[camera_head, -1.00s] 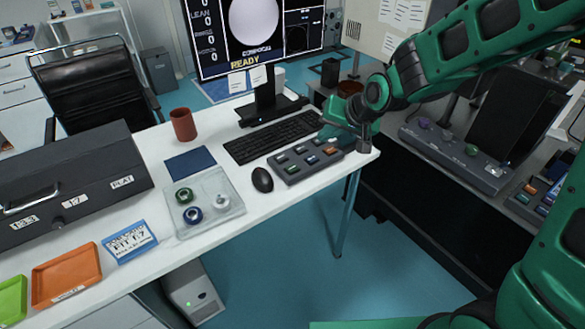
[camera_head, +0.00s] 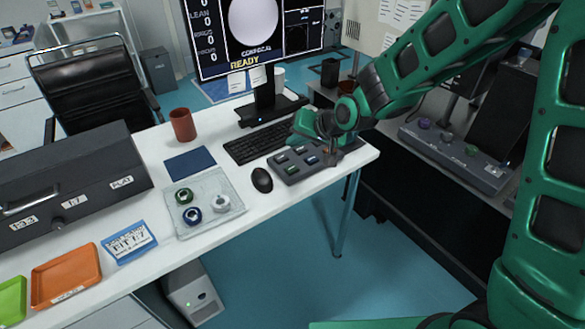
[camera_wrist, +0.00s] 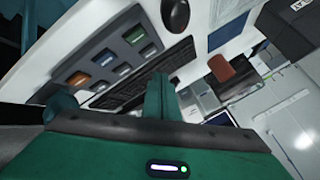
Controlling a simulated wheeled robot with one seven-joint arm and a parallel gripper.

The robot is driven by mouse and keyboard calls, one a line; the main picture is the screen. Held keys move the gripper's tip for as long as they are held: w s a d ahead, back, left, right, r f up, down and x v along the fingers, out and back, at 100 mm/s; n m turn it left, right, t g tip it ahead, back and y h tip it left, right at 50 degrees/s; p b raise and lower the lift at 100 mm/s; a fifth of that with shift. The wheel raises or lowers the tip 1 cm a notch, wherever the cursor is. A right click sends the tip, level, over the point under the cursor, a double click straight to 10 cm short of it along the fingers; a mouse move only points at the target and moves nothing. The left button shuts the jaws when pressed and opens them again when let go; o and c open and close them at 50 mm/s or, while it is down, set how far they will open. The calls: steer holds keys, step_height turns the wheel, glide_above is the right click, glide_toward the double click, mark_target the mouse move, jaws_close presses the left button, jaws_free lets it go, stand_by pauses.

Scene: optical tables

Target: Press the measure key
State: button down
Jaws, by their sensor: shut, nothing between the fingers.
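The key box (camera_head: 284,178) is a dark grey pad with several coloured keys on the white desk; it also shows in the wrist view (camera_wrist: 103,54). No key label is readable, so I cannot tell which is the measure key. My gripper (camera_head: 329,157) is over the right end of the box in the head view, hiding some keys there. In the wrist view my gripper (camera_wrist: 158,90) is shut and empty, its fingers beside the row of keys; contact cannot be told.
A black keyboard (camera_head: 250,146) lies behind the box and a mouse (camera_head: 262,180) to its left. The monitor (camera_head: 245,60) reads READY. A red-brown mug (camera_head: 182,125), a clear tray (camera_head: 213,181) with rings and a blue pad (camera_head: 190,162) stand further left.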

mark_target(295, 170)
steer(key=shift+f, duration=3.25)
steer(key=shift+f, duration=0.2)
steer(key=shift+s+f, duration=0.1)
steer(key=shift+f, duration=0.1)
steer(key=shift+f, duration=0.4)
stand_by(0.4)
steer(key=shift+r, duration=0.85)
steer(key=shift+r, duration=2.5)
